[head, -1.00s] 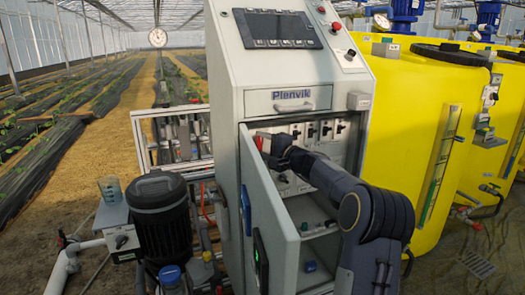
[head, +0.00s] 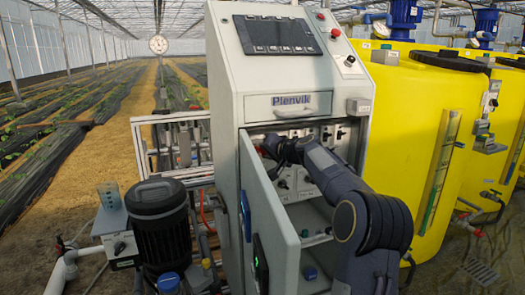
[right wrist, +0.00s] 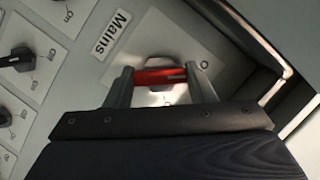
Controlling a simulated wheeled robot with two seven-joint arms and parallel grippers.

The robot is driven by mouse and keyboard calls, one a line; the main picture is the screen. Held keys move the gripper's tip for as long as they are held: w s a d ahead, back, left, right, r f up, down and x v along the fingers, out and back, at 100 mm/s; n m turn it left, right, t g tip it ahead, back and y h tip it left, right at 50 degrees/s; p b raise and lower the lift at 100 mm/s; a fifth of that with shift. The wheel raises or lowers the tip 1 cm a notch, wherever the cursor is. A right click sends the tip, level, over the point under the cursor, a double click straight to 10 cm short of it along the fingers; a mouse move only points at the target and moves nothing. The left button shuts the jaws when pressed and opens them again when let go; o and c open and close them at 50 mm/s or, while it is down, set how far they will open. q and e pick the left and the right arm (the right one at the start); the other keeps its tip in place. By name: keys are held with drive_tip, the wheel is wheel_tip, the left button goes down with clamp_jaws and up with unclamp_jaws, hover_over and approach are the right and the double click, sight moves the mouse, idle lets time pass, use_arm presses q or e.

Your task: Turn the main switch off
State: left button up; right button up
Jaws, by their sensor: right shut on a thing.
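The main switch has a red handle (right wrist: 160,76) on a grey plate, beside a "Mains" label (right wrist: 108,34) in the right wrist view. The handle lies across the picture, its right end near an "O" mark. My right gripper (right wrist: 159,82) is shut on the red handle, one finger at each end. In the head view my right gripper (head: 271,148) reaches into the open cabinet (head: 228,105) at the upper left of its panel and hides most of the switch. My left gripper is not in view.
Black rotary switches (right wrist: 18,60) sit left of the main switch in the right wrist view. The cabinet door (head: 262,215) stands open, close to my right forearm. Yellow tanks (head: 425,130) are on the right, a black pump (head: 158,215) on the left.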

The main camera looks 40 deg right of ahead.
drive_tip(key=shift+f+n, duration=0.15)
drive_tip(key=shift+n, duration=0.15)
idle(0.4)
drive_tip(key=o, duration=1)
drive_tip(key=shift+c, duration=0.2)
drive_tip(key=shift+s, duration=0.1)
drive_tip(key=v, duration=0.7)
drive_tip(key=shift+s+r+b, duration=0.25)
drive_tip(key=shift+s+b, duration=0.05)
drive_tip(key=shift+b, duration=0.1)
drive_tip(key=shift+a, duration=0.1)
